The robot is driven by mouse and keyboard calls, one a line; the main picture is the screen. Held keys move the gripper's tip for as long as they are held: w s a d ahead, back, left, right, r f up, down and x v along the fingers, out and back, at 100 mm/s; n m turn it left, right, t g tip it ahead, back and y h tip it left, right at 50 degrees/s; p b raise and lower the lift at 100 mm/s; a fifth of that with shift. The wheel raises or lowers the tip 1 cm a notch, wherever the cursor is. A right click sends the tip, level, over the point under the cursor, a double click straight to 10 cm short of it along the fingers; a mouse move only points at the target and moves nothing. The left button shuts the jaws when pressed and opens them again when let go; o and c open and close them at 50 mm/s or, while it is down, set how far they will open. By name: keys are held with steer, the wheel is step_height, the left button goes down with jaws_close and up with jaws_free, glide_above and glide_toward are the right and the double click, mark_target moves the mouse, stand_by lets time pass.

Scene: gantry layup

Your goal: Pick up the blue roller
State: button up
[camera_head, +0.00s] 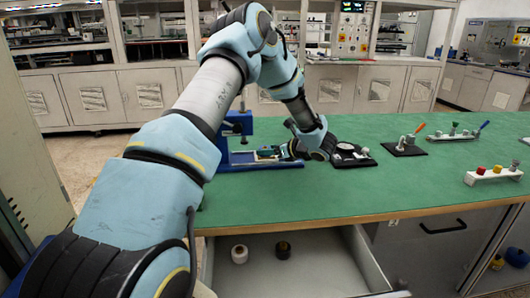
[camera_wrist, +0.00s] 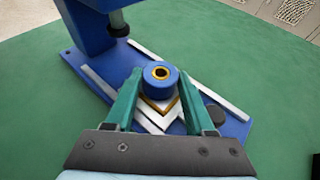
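A blue roller (camera_wrist: 160,79) with an orange ring and dark centre hole shows in the wrist view. It rests in or over a white and yellow V-shaped holder (camera_wrist: 160,112) on a blue press base (camera_wrist: 92,75). My gripper (camera_wrist: 159,80) has its two teal fingers apart, one on each side of the roller. The gaps look small, and I cannot tell whether either finger touches it. In the head view, my gripper is low over the bench beside the blue press (camera_head: 236,148). I cannot make out the roller there.
The press column (camera_wrist: 95,28) rises close behind and left of the roller. Black fixtures (camera_head: 351,154) stand on the green bench (camera_head: 300,196) to the right, with small racks (camera_head: 494,175) farther right. An open drawer (camera_head: 322,276) below holds a white roll and a dark roll.

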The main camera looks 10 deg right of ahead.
steer(key=c, duration=0.7)
jaws_close()
steer(key=shift+r, duration=0.15)
